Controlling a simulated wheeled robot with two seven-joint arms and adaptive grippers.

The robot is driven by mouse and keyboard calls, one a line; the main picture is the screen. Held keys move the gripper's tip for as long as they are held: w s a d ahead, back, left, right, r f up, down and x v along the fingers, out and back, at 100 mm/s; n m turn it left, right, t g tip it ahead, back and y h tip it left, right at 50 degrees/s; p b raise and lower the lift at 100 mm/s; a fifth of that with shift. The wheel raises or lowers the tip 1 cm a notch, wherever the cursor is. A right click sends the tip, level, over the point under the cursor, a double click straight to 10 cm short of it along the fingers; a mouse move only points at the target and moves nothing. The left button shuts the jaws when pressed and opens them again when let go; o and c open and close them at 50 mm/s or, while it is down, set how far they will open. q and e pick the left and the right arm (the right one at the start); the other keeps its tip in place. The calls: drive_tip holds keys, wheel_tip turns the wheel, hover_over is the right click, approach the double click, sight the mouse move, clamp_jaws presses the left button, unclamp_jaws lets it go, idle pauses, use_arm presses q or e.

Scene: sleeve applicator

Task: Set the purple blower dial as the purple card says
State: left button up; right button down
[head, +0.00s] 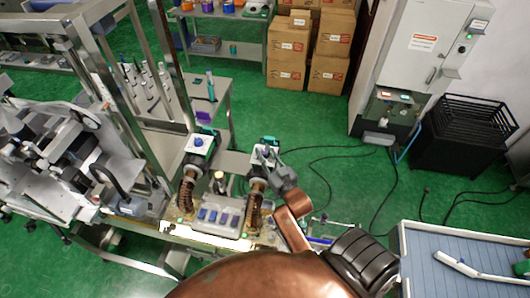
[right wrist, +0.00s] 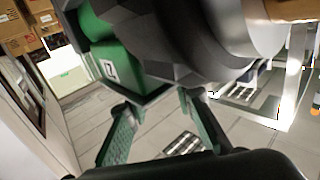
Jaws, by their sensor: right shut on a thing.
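Two blowers with ribbed brown hoses stand side by side on the machine in the head view. The left blower (head: 201,143) has a blue dial on a white top face. The purple blower dial (head: 264,149) is on the right blower's top face and is partly covered. My right gripper (head: 270,160) reaches it from the lower right and is shut on it. In the right wrist view, the green fingers (right wrist: 157,106) show, but the dial cannot be made out. A small purple patch (head: 204,117) lies on the table behind; I cannot tell whether it is the card. My left gripper is not in view.
Metal frame posts (head: 108,85) rise at the left. Black cables (head: 340,151) lie on the green floor. Cartons (head: 288,62) and a grey cabinet (head: 425,55) stand at the back.

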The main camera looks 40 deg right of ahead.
drive_tip(key=shift+r, duration=0.15)
drive_tip(key=c, duration=1.6)
unclamp_jaws()
drive_tip(key=shift+w, duration=0.1)
drive_tip(key=v, duration=1.2)
drive_tip(key=shift+d, duration=0.15)
